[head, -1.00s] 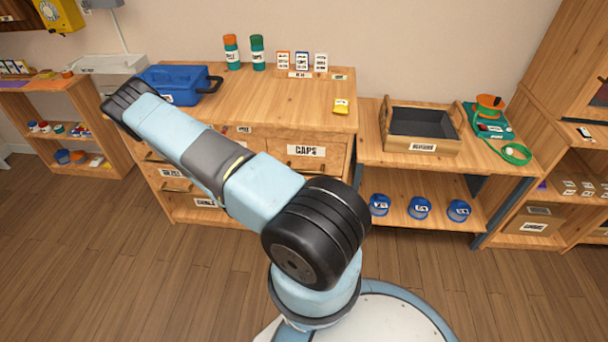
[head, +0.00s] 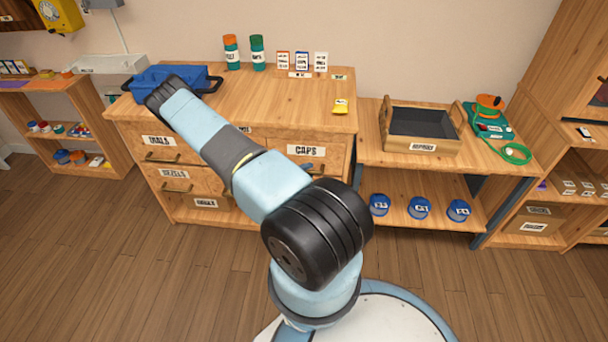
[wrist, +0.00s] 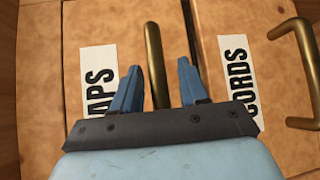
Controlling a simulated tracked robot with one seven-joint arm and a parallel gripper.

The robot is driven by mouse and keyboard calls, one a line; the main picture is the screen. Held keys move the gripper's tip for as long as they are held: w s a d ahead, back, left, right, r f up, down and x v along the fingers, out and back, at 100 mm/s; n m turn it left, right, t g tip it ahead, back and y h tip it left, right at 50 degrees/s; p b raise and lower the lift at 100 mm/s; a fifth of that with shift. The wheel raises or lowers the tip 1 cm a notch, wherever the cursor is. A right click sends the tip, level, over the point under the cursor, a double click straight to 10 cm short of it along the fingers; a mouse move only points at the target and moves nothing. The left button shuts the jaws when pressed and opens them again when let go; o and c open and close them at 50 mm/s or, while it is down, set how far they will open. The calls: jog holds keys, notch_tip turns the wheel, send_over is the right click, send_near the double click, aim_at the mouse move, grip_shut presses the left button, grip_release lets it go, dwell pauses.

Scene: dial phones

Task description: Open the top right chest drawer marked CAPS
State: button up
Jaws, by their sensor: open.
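The chest (head: 225,216) stands ahead of me. Its top right drawer (head: 334,160), labelled CAPS, looks shut in the head view; my arm covers its lower left part. In the wrist view the CAPS drawer front (wrist: 140,30) lies turned sideways, its label partly behind a finger. Its brass bar handle (wrist: 155,62) lies between the two blue fingers of my gripper (wrist: 157,85). The gripper is open, with a gap visible on each side of the bar. How deep the fingers reach around it is hard to tell.
The CORDS drawer (wrist: 262,120) with its own handle (wrist: 296,70) is beside the CAPS drawer in the wrist view. A blue toolbox (head: 180,80) and a yellow item (head: 341,107) sit on the chest top. A shelf bench (head: 375,145) stands to the right. The floor in front is clear.

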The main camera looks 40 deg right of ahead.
grip_shut()
dwell(0.3)
